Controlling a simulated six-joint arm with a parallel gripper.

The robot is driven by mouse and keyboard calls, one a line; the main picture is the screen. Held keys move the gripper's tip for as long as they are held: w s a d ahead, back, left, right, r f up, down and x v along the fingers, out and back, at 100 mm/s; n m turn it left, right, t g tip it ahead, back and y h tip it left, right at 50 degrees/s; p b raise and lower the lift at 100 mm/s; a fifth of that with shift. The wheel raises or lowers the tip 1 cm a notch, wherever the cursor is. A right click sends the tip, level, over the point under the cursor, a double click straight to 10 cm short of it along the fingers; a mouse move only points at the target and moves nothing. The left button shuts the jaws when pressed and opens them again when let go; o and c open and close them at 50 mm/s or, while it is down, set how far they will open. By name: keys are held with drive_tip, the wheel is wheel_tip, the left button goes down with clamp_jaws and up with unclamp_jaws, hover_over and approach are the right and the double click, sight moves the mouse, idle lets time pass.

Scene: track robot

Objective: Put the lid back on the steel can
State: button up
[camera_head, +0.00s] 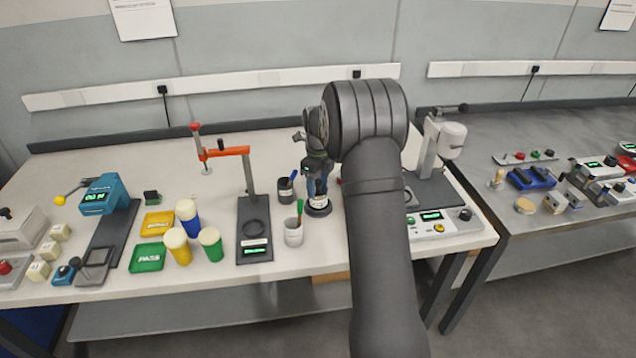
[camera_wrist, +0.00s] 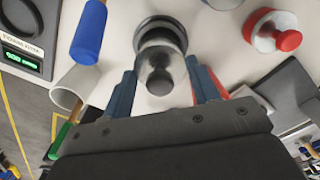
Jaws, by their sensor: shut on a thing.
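My gripper (camera_wrist: 161,72) points down, with its blue fingers on either side of a shiny round steel knob (camera_wrist: 158,77), and is shut on it. The knob belongs to a dark round lid-like piece (camera_wrist: 160,35) just beyond the fingertips. In the head view my gripper (camera_head: 317,183) is low over the white bench, with a dark round piece (camera_head: 318,207) right under its fingers. I cannot tell the lid's rim from the steel can below it, or whether they touch. A white round piece with a red top (camera_wrist: 279,36) stands to the right in the wrist view.
A dark cup with a blue-handled tool (camera_head: 286,190) and a white cup with a green-handled tool (camera_head: 294,233) stand close on the left. A black-based stand with an orange arm (camera_head: 255,215) is farther left. A scale-like device (camera_head: 438,217) is right of my arm.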

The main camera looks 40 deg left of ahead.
idle(0.4)
drive_tip(key=o, duration=1)
drive_tip(key=shift+o, duration=0.6)
drive_tip(key=o, duration=0.4)
drive_tip(key=shift+c, duration=0.2)
drive_tip(key=shift+r, duration=3.45)
clamp_jaws()
